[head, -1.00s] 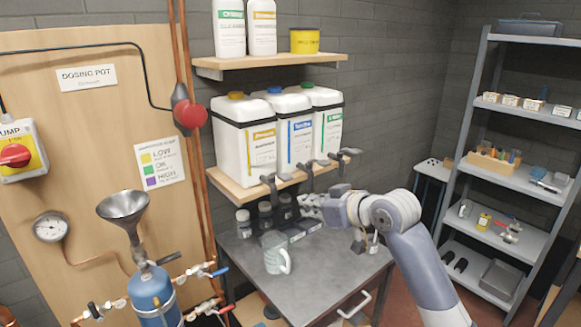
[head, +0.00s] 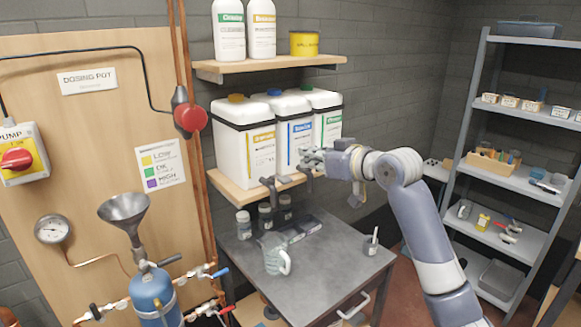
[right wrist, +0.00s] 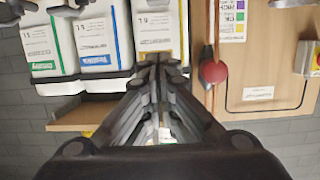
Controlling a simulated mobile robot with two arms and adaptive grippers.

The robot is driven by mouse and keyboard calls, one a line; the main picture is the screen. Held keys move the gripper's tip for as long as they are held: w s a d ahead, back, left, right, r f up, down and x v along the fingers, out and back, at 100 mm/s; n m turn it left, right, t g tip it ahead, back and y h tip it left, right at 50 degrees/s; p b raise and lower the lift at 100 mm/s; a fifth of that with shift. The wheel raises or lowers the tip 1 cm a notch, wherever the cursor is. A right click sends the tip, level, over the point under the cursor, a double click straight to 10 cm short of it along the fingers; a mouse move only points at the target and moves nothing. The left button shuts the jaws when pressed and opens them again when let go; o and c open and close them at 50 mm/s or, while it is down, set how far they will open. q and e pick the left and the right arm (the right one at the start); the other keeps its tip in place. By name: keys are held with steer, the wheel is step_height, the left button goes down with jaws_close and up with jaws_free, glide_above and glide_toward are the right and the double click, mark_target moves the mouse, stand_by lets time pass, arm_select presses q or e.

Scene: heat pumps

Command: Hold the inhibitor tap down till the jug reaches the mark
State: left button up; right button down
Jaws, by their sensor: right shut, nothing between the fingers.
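Three white jugs-style drums stand on the lower shelf: one with a yellow label (head: 262,145), one with a blue label (head: 300,130), one with a green label (head: 333,124). I cannot read which is the inhibitor. Dark taps show below the yellow drum (head: 270,186) and to its right. A clear measuring jug (head: 276,260) with a handle stands on the grey table below; its level and mark are too small to tell. My right gripper (head: 308,160) is shut and empty, in front of the drums above the taps, partly hiding them. It also shows in the right wrist view (right wrist: 158,62). My left gripper is out of view.
Small bottles (head: 265,215) stand at the table's back. A cup with a tool (head: 371,242) stands at its right. The table's front middle is clear. A dosing pot with funnel (head: 124,208) is at left, and a storage rack (head: 505,180) at right.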

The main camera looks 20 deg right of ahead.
steer(key=p, duration=0.3)
glide_above(289, 181)
steer(key=f, duration=0.1)
step_height(289, 181, down, 5)
steer(key=shift+s+d+r+p, duration=0.1)
steer(key=shift+s+d+p, duration=0.05)
steer(key=shift+p, duration=0.65)
steer(key=f+t+b, duration=0.1)
steer(key=b, duration=0.4)
steer(key=s+f+t+y+b, duration=0.1)
steer(key=f+b, duration=0.1)
steer(key=b, duration=0.3)
steer(key=f+t+b, duration=0.1)
steer(key=b, duration=0.4)
steer(key=shift+s+d+f+t, duration=0.25)
steer(key=shift+f+t, duration=0.05)
steer(key=shift+t, duration=0.1)
steer(key=shift+r, duration=0.3)
steer(key=shift+p, duration=0.3)
